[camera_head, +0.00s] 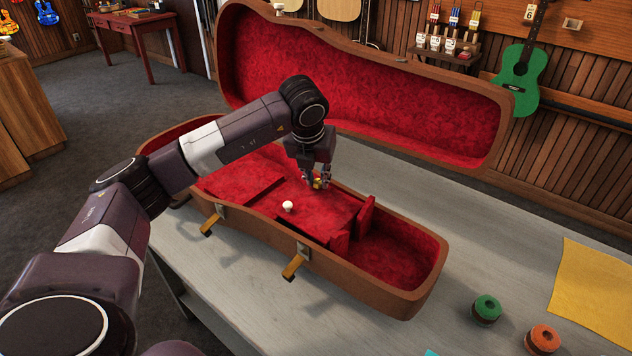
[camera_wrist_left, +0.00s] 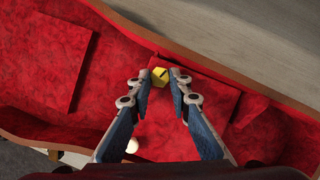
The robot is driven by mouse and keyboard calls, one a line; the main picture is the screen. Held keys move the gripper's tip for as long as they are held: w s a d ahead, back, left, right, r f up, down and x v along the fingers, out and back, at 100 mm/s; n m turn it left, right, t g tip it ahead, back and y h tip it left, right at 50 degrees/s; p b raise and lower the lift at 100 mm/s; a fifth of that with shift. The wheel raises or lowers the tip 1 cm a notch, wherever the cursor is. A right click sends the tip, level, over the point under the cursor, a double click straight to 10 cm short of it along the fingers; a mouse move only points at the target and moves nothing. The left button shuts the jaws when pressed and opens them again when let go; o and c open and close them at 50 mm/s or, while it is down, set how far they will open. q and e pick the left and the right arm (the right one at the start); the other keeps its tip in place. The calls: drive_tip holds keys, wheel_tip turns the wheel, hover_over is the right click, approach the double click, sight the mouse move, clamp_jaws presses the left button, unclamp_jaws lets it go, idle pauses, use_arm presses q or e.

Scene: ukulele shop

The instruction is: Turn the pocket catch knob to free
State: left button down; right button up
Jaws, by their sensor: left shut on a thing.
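The open ukulele case (camera_head: 400,305) lies on the bench, lined in red plush. On the red pocket lid (camera_head: 325,217) inside it sits a small yellow catch knob (camera_head: 318,184). In the left wrist view the yellow knob (camera_wrist_left: 160,76) shows a dark line across its top. A round white knob (camera_head: 288,206) stands on the same lid, nearer the front; it also shows in the wrist view (camera_wrist_left: 131,146). My left gripper (camera_head: 318,181) points down into the case, its fingertips closed on either side of the yellow knob. My right gripper is out of view.
The raised case lid (camera_head: 350,90) stands behind my left arm. Two yellow latches (camera_head: 294,267) hang at the front wall. A green roll (camera_head: 487,308), an orange roll (camera_head: 543,339) and a yellow cloth (camera_head: 595,290) lie at right. The bench between is clear.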

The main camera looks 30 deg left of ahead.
use_arm(q)
drive_tip(key=shift+w+d+n+g+y+b, duration=0.1)
drive_tip(key=shift+n+g+y+b, duration=0.2)
drive_tip(key=shift+n, duration=0.75)
drive_tip(key=shift+w+d+n+g+y+b, duration=0.1)
drive_tip(key=shift+n+y+b, duration=0.3)
drive_tip(key=shift+n, duration=0.65)
drive_tip(key=c, duration=1.8)
unclamp_jaws()
drive_tip(key=shift+o, duration=0.2)
drive_tip(key=shift+s, duration=0.1)
drive_tip(key=v, duration=1.2)
